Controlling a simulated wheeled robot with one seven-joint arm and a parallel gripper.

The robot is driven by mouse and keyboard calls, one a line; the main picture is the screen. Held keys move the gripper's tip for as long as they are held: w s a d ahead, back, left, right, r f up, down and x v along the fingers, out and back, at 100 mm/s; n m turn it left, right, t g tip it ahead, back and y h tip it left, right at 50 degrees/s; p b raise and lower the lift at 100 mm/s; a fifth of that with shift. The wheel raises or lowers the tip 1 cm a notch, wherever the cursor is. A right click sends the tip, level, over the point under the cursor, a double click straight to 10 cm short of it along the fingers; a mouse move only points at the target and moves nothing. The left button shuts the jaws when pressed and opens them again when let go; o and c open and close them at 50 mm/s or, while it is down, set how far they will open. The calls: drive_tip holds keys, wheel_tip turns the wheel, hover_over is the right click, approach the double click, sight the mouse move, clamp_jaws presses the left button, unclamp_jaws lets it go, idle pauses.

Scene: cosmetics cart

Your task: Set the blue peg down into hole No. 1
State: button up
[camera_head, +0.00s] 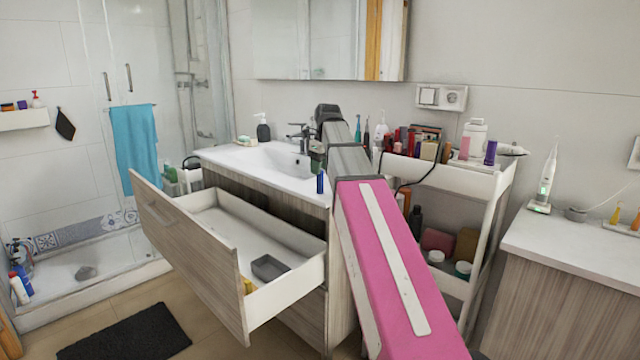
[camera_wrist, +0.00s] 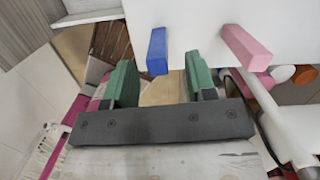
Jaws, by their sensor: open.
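The blue peg (camera_wrist: 157,50) shows in the wrist view against a white surface, between the lines of the two green fingers. A clear gap shows on each side of it. My gripper (camera_wrist: 160,68) is open and touches the peg with neither finger. In the head view a small blue upright piece (camera_head: 320,182), seemingly the same peg, shows just below my gripper (camera_head: 317,158), near the sink counter's right edge. A pink peg (camera_wrist: 247,48) stands out from the white surface to the right. I cannot make out hole No. 1 or any number.
An open drawer (camera_head: 290,290) juts out below the sink counter (camera_head: 225,156). A white cart (camera_head: 440,176) with several bottles and boxes on top stands right of my arm. A wood-fronted cabinet (camera_head: 570,245) is at far right. A dark mat (camera_head: 125,335) lies on the floor.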

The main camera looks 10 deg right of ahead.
hover_over(319, 193)
drive_tip(key=w, duration=0.1)
wheel_tip(319, 193, down, 4)
drive_tip(key=shift+d+f, duration=0.15)
drive_tip(key=shift+f, duration=0.05)
clamp_jaws()
drive_tip(key=shift+w+r, duration=0.1)
drive_tip(key=shift+r, duration=0.1)
